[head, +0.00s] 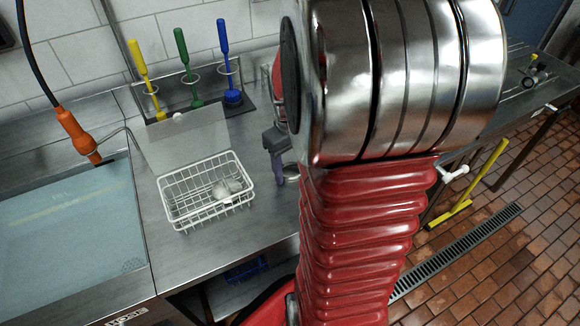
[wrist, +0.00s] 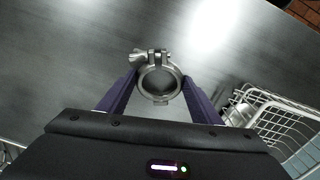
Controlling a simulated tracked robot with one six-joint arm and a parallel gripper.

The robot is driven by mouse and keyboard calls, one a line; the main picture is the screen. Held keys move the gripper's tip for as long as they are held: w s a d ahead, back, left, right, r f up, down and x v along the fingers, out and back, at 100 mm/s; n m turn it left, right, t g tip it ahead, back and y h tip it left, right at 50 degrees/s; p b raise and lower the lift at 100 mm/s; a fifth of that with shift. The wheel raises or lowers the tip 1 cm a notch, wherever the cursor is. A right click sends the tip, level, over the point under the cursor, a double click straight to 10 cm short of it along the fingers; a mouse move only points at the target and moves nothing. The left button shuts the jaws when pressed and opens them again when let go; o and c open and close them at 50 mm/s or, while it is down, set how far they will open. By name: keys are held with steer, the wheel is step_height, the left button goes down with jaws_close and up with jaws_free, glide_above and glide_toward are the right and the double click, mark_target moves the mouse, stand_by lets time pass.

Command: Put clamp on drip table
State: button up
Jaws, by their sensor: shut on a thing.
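A steel ring clamp (wrist: 158,84) with a bolt and wing nut sits between the purple fingers of my gripper (wrist: 159,82) in the wrist view. The fingers are shut on its two sides. In the head view my gripper (head: 280,176) points down over the steel counter (head: 230,250), right of the white wire basket, partly hidden by my arm. The clamp (head: 291,172) shows only as a small bit of metal at the fingertips there. I cannot tell whether it touches the counter. No surface is clearly marked as the drip table.
The white wire basket (head: 163,196) holds pale items. A rack of yellow, green and blue brushes (head: 181,60) stands behind. A water-filled sink (head: 70,230) is at left, with an orange-handled hose (head: 75,130). Another steel table (head: 535,85) is at right. Bare counter lies in front of the basket.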

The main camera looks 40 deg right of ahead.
mark_target(289, 172)
steer(key=o, duration=1.1)
steer(key=shift+o, duration=0.2)
step_height(289, 172, up, 12)
steer(key=shift+a, duration=0.25)
steer(key=s+a+r+t, duration=0.1)
steer(key=s+a+t, duration=0.1)
steer(key=a, duration=0.9)
steer(key=s+a+r+n+t, duration=0.1)
steer(key=s+a+t, duration=0.2)
steer(key=a, duration=0.9)
steer(key=shift+r+t, duration=0.3)
steer(key=shift+a, duration=0.1)
steer(key=shift+c, duration=0.2)
